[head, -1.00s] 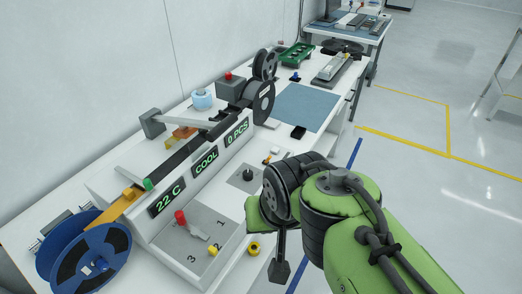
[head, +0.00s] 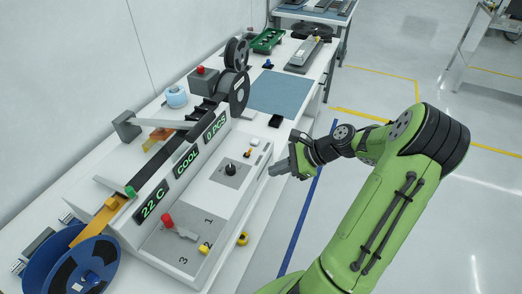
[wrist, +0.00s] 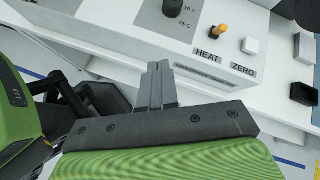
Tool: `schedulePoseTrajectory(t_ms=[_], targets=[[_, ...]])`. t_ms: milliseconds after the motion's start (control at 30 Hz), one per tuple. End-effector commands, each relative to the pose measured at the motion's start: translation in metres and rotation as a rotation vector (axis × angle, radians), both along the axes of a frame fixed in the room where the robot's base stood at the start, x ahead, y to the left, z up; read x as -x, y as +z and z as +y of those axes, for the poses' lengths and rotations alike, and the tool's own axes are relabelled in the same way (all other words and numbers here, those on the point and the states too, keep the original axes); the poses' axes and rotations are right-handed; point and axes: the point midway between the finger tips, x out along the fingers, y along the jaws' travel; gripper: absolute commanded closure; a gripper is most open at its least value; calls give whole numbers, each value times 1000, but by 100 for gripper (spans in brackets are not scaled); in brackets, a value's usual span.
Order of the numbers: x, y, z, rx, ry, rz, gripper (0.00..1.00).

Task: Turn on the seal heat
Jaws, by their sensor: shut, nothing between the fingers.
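The orange heat toggle (wrist: 220,31) stands on the white machine's panel above the HEAT label in the wrist view. It also shows small in the head view (head: 248,153). A white ZERO button (wrist: 250,45) is beside it. The displays read 22 C (head: 151,204), COOL (head: 186,162) and 0 PCS (head: 215,128). My gripper (head: 274,170) is shut and empty, just right of the panel in the head view. In the wrist view its fingertips (wrist: 158,68) point toward the panel's front edge, below and left of the toggle, apart from it.
A black dial knob (head: 231,168) stands near the toggle. A red-handled lever (head: 167,219) and a yellow knob (head: 204,249) are on the front plate. A blue reel (head: 85,272) is at lower left. A black block (head: 276,121) lies behind. Floor right of the bench is clear.

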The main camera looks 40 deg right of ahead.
Motion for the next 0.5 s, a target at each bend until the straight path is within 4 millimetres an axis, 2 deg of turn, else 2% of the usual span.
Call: schedulePoseTrajectory(t_ms=[33, 100, 200, 300, 500], targets=[[4, -3, -19, -98, -100, -19, 100], [9, -3, -41, -213, -217, -47, 100], [16, -2, -64, -336, -332, -83, 100], [21, -2, -77, -400, -392, -103, 100], [22, -2, -79, -415, -405, -108, 100]])
